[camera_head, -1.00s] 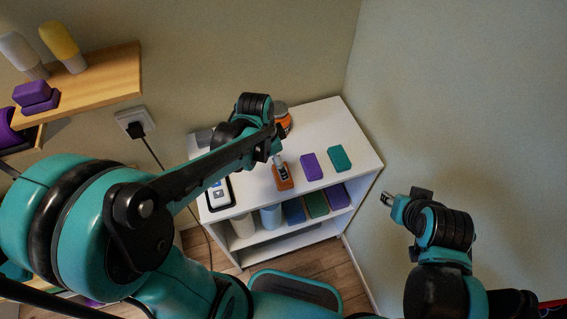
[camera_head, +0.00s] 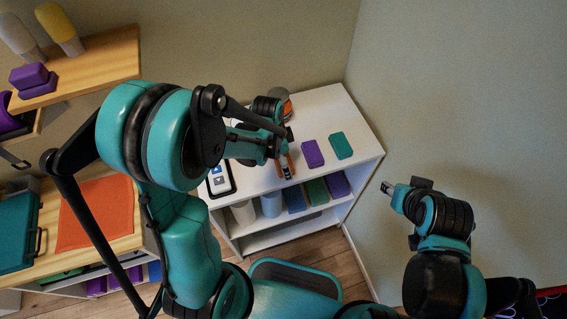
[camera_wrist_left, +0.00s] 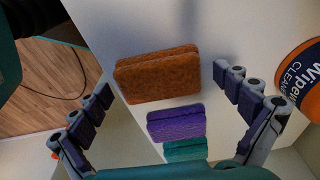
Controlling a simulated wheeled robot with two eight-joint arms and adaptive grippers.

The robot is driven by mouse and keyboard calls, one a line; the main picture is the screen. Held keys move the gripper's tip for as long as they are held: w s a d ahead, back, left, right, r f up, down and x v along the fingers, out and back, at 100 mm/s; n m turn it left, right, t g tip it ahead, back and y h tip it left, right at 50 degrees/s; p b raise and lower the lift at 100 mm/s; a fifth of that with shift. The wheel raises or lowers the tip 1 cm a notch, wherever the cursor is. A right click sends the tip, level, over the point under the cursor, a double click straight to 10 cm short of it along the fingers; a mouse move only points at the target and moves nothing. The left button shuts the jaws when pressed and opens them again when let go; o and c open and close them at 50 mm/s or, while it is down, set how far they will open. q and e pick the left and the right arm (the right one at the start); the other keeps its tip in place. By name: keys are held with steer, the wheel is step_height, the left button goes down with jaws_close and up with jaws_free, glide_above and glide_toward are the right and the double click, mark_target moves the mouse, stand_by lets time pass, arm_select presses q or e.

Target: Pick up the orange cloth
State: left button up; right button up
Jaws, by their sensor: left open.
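The orange cloth (camera_wrist_left: 157,76) is a folded, thick block on the white cabinet top. In the head view the orange cloth (camera_head: 292,168) is partly hidden by my left gripper (camera_head: 285,160). In the wrist view my left gripper (camera_wrist_left: 163,84) is open, its fingers spread to either side of the cloth with gaps on both sides. Whether the fingertips are down at the cloth's height I cannot tell. My right gripper (camera_head: 387,187) is off to the right of the cabinet, away from the cloth; its fingers are too small to read.
A purple cloth (camera_head: 312,153) and a teal cloth (camera_head: 341,145) lie right of the orange one. A flat orange sheet (camera_head: 97,213) lies on a wooden surface at far left.

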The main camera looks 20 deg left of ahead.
arm_select(q)
steer(key=shift+r, duration=0.1)
steer(key=c, duration=1.1)
steer(key=shift+r, duration=0.1)
steer(key=shift+r, duration=0.3)
steer(key=r, duration=0.1)
steer(key=r+p, duration=0.2)
steer(key=r, duration=0.1)
steer(key=shift+s+d, duration=0.2)
steer(key=shift+d, duration=0.1)
steer(key=s+d+r+p, duration=0.3)
steer(key=s+d+r, duration=0.3)
steer(key=d, duration=0.3)
steer(key=shift+s, duration=0.15)
